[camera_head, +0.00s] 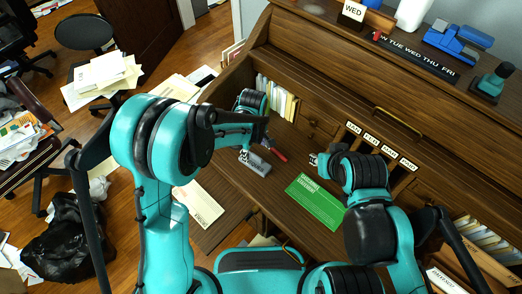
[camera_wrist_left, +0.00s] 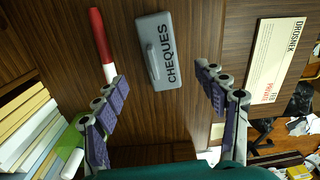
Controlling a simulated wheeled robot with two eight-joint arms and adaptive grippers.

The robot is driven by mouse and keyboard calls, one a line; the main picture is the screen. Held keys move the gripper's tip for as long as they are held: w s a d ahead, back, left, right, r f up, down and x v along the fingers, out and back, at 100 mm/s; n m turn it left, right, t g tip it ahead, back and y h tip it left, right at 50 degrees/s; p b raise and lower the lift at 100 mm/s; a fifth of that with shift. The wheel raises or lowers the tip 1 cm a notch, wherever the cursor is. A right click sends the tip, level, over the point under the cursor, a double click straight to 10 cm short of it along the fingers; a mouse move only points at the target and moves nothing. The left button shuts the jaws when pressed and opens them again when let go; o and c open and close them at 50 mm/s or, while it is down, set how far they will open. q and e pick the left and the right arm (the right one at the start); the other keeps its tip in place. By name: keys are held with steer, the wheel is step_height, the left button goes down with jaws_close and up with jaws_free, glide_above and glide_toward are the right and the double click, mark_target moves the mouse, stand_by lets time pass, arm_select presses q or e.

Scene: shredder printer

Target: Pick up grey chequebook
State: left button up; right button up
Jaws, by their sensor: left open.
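The grey chequebook, marked CHEQUES, lies on the wooden desk surface; it shows in the left wrist view (camera_wrist_left: 155,70) and in the head view (camera_head: 259,164). My left gripper (camera_wrist_left: 162,78) is open and empty, with its two fingers spread to either side of the chequebook's near end. The chequebook lies beyond the fingertips and I see no contact. In the head view the left gripper (camera_head: 244,156) shows only in part beside the chequebook. My right gripper (camera_head: 317,160) is mostly hidden by its own wrist, near the green paper.
A red and white marker (camera_wrist_left: 102,45) lies just left of the chequebook in the wrist view. A green document (camera_head: 316,202) lies on the desk to the right. Upright books (camera_head: 278,100) fill the desk's left cubby.

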mark_target(255, 162)
arm_select(q)
step_height(255, 162, down, 2)
steer(key=shift+s+a+f+b, duration=0.1)
steer(key=shift+s+b, duration=0.05)
steer(key=shift+b, duration=0.25)
step_height(255, 162, down, 5)
steer(key=shift+f+b, duration=0.15)
steer(key=shift+b, duration=1.05)
steer(key=shift+c, duration=0.7)
steer(key=c, duration=1.1)
